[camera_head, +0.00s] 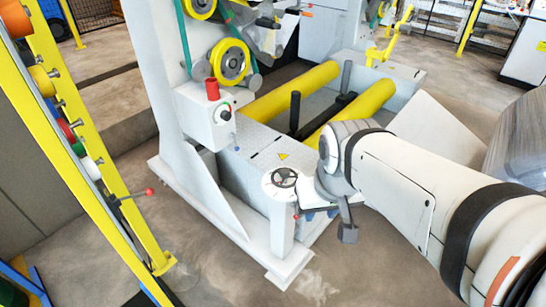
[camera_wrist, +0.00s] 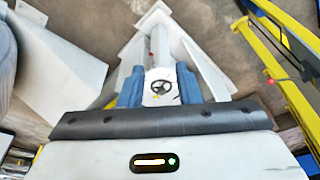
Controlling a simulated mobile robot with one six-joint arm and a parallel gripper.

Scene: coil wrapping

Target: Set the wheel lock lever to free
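My gripper (camera_head: 320,212) is close to the right of the post. In the wrist view its two blue fingers (camera_wrist: 160,72) are spread apart, with the handwheel (camera_wrist: 162,87) showing between them. A small red spot (camera_wrist: 152,52) shows above the wheel there. Nothing is visibly held.
A control box (camera_head: 211,115) with a red top piece is on the white upright. Yellow rollers (camera_head: 291,92) lie behind the post. A yellow frame (camera_head: 85,140) with coloured spools and a red-knobbed rod (camera_head: 149,191) stands left. Bare floor lies in front.

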